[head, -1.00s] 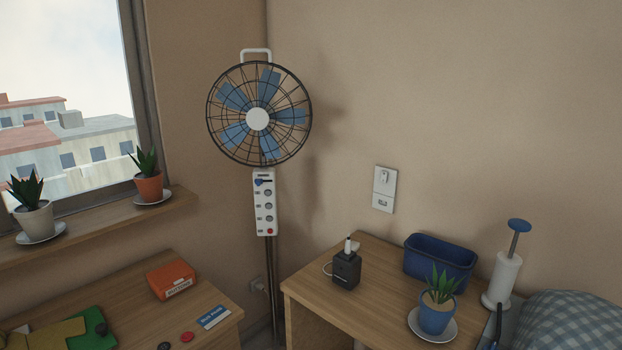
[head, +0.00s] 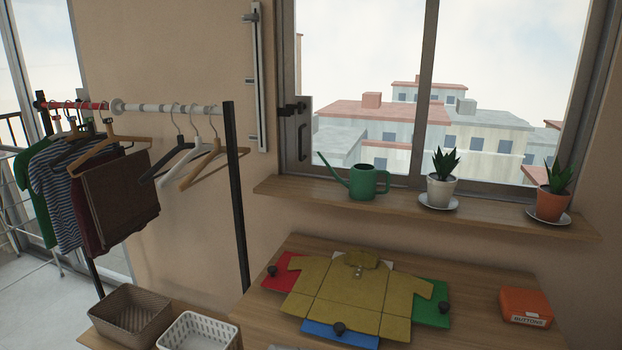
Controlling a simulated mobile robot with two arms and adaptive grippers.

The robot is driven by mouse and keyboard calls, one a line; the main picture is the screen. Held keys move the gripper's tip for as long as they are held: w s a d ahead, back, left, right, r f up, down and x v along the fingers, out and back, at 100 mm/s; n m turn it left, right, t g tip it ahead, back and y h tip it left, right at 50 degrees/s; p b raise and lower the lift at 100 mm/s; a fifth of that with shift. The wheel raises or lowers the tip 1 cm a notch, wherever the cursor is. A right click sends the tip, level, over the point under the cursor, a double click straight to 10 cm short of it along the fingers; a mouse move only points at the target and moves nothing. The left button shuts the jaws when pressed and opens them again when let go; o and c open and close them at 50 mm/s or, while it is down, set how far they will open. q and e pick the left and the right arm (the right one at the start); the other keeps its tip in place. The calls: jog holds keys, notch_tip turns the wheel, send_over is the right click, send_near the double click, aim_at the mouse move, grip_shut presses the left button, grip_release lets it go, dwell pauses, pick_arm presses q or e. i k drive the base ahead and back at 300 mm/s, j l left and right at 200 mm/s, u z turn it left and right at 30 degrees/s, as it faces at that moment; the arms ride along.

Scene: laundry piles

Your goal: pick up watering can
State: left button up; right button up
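A green watering can (head: 368,183) stands upright on the wooden window sill (head: 300,193), left of the potted plants. Its spout points to the upper left, and its looped handle is on the right side. Neither of my grippers shows in the head view, so nothing is seen touching the can.
A white-potted plant (head: 440,188) and a terracotta-potted plant (head: 549,203) stand right of the can. Below, a table (head: 480,270) bears a yellow shirt (head: 350,295) on a coloured folding board and an orange button box (head: 526,307). A clothes rack (head: 238,200) and baskets (head: 130,318) are left.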

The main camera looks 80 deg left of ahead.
aim_at(362, 185)
jog(key=u, duration=2.45)
jog(key=j+z, duration=0.15)
jog(key=z, duration=2.55)
jog(key=u, duration=2.65)
jog(key=i+l+u, duration=0.15)
jog(key=u, duration=0.35)
jog(key=i+l+u, duration=0.2)
jog(key=u, duration=0.3)
